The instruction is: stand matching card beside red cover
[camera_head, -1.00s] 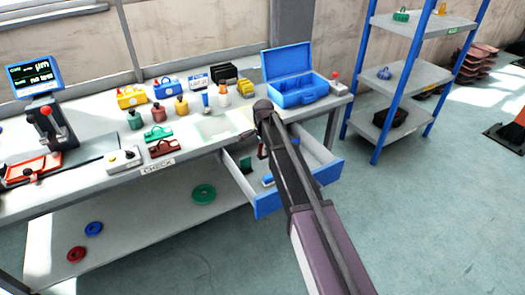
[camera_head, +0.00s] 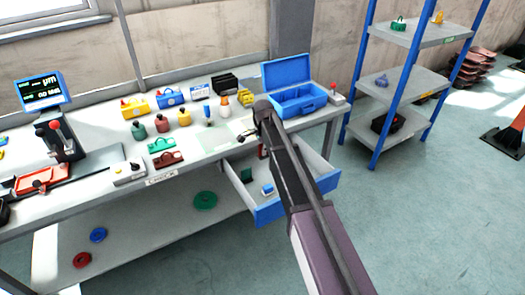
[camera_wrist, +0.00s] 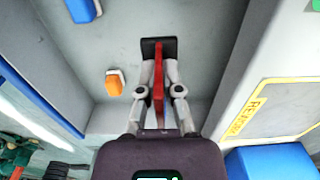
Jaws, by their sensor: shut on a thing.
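My gripper (camera_wrist: 158,88) is shut on a thin red card (camera_wrist: 158,78) with a black foot (camera_wrist: 145,48). The card shows edge-on in the wrist view, over the grey drawer floor; whether its foot touches the floor I cannot tell. In the head view my arm largely hides the fingers, and a bit of the red card (camera_head: 262,151) shows beside it, over the open drawer (camera_head: 285,209). A dark red cover (camera_head: 165,160) with a handle lies near the bench's front edge, left of my gripper, apart from it. A green card (camera_head: 246,174) stands in the drawer.
A blue block (camera_head: 267,189) lies in the drawer; the wrist view shows an orange block (camera_wrist: 114,82). A green handled cover (camera_head: 161,145), several bottles and an open blue case (camera_head: 300,104) crowd the bench (camera_head: 215,149). A pale patch lies right of the covers.

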